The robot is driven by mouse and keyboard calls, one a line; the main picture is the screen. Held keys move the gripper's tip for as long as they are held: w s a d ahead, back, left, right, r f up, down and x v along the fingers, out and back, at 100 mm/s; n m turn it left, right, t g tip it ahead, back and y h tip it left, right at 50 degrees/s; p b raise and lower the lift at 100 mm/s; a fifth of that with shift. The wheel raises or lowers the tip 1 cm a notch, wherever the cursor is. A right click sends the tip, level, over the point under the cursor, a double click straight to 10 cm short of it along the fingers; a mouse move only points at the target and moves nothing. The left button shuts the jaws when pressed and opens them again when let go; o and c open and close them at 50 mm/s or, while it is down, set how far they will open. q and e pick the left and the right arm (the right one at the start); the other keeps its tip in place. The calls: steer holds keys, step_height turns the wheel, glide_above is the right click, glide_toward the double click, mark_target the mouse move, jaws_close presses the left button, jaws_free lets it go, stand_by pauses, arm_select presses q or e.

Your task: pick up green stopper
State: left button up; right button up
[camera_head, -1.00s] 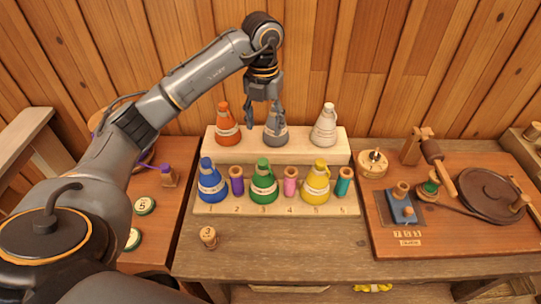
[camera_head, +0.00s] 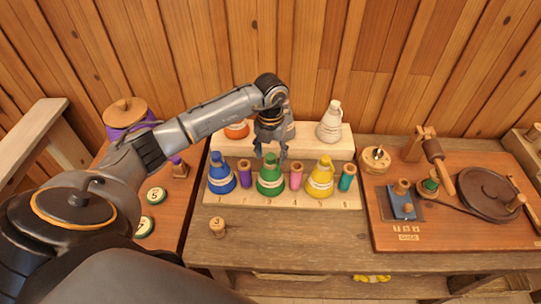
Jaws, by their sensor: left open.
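The green cone-shaped bottle (camera_head: 270,183) with a pale label band stands in the front row of the stepped wooden rack (camera_head: 230,199). The green stopper (camera_head: 270,159) is its narrow top. My left gripper (camera_head: 270,153) points down, with its fingers open and apart around or just above this top. The picture is too small to tell if they touch it. My right gripper is not in view.
A blue bottle (camera_head: 221,176) and a yellow bottle (camera_head: 321,179) stand on either side, with purple (camera_head: 245,174) and pink (camera_head: 296,176) spools close between. The orange (camera_head: 236,130) and white (camera_head: 330,122) bottles stand behind.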

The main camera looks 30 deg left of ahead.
arm_select(q)
steer(key=shift+c, duration=0.2)
steer(key=c, duration=0.7)
steer(key=shift+c, duration=0.5)
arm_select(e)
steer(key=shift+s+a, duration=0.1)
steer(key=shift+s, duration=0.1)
arm_select(q)
steer(key=shift+r, duration=0.1)
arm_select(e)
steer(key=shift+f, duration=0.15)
